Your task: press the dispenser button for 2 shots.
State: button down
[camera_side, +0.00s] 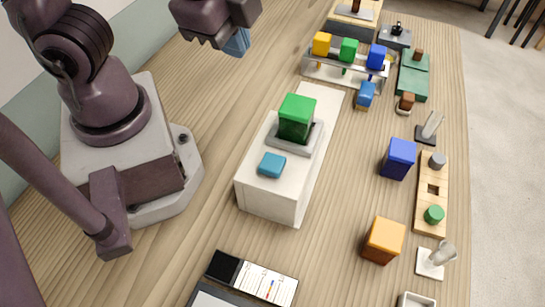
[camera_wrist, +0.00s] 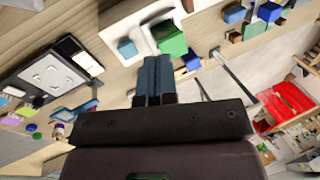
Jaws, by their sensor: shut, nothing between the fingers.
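The dispenser (camera_side: 265,202) is a white box on the table, with a green block (camera_side: 297,117) in a grey holder on top. A flat light-blue button (camera_side: 272,164) is on its top near the front. My gripper (camera_side: 238,42) is in the air behind and to the left of the dispenser, apart from it. Its blue fingers are together and empty. In the wrist view the fingers (camera_wrist: 153,72) are side by side, with the green block (camera_wrist: 170,39) and the blue button (camera_wrist: 127,48) beyond them. The fingers partly cover the view of the dispenser there.
A rack (camera_side: 345,76) with yellow, green and blue blocks stands at the back. A blue block (camera_side: 397,159) and an orange block (camera_side: 383,240) stand to the right, near a wooden board (camera_side: 430,205) with pegs.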

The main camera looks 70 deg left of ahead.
aim_at(274, 165)
jog(key=w+d+f+m+t, duration=0.1)
jog(key=d+f+m+t, duration=0.1)
jog(key=m, duration=1.3)
jog(key=d+f+m+t+y, duration=0.1)
jog(key=d+m, duration=0.5)
jog(key=m, duration=0.9)
jog(key=f+t, duration=0.1)
jog(key=t, duration=0.1)
jog(key=shift+w+d+t, duration=0.4)
jog(key=shift+f, duration=0.15)
jog(key=shift+f, duration=4.4)
jog(key=shift+f, duration=0.1)
jog(key=shift+f, duration=0.3)
